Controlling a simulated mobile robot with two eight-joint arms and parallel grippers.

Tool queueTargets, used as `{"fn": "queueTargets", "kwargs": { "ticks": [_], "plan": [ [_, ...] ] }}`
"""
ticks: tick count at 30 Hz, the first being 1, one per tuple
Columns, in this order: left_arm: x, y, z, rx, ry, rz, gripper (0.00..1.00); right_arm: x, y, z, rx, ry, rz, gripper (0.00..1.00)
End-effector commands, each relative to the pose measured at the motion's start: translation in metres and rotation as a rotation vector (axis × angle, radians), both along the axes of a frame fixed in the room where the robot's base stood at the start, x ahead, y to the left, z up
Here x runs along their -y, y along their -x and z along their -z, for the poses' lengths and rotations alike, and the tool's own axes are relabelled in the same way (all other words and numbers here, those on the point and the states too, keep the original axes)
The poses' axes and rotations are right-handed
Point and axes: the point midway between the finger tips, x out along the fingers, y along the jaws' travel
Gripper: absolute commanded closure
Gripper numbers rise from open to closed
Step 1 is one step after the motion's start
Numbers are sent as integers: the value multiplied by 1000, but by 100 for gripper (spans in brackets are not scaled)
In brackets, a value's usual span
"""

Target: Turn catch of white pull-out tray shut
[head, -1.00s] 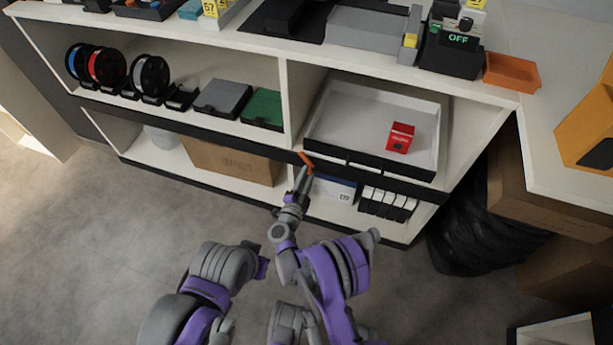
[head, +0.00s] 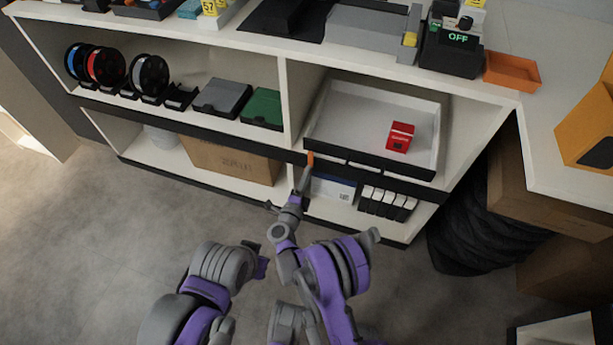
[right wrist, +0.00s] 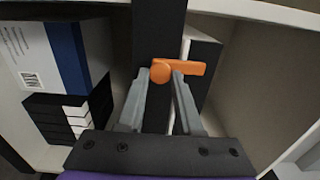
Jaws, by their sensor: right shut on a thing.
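The white pull-out tray (head: 345,128) sits in the upper right compartment of the shelf unit, with a dark front strip. The orange catch (head: 310,159) is on the dark shelf edge at the tray's front left corner. It stands upright in the head view. In the right wrist view, the catch (right wrist: 191,68) has a round hub and a bar that points right, across the tray's front. My right gripper (head: 306,170) is shut on the catch, with its grey fingers on either side of it (right wrist: 164,77). My left gripper is not visible; only left arm links show.
A red box (head: 400,137) lies in the tray. Below are a white and blue box (head: 332,188) and several black-and-white boxes (head: 387,204). A brown carton (head: 232,162) stands lower left, and filament spools (head: 105,68) stand above it. The floor before the shelf is clear.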

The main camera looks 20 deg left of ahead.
Motion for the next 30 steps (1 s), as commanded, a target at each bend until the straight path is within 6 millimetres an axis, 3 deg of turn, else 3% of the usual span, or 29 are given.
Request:
{"fn": "queueTargets", "kwargs": {
  "ticks": [13, 14, 18, 30],
  "plan": [
    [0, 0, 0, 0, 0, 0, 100, -1, 0, 0, -1, -11, -1, 100],
    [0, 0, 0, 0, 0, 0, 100, -1, 0, 0, -1, -11, -1, 62],
    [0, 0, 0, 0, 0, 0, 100, 0, 0, 0, 0, -10, -1, 37],
    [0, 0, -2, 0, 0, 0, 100, -1, 9, 0, 0, -10, -1, 37]
  ]
}}
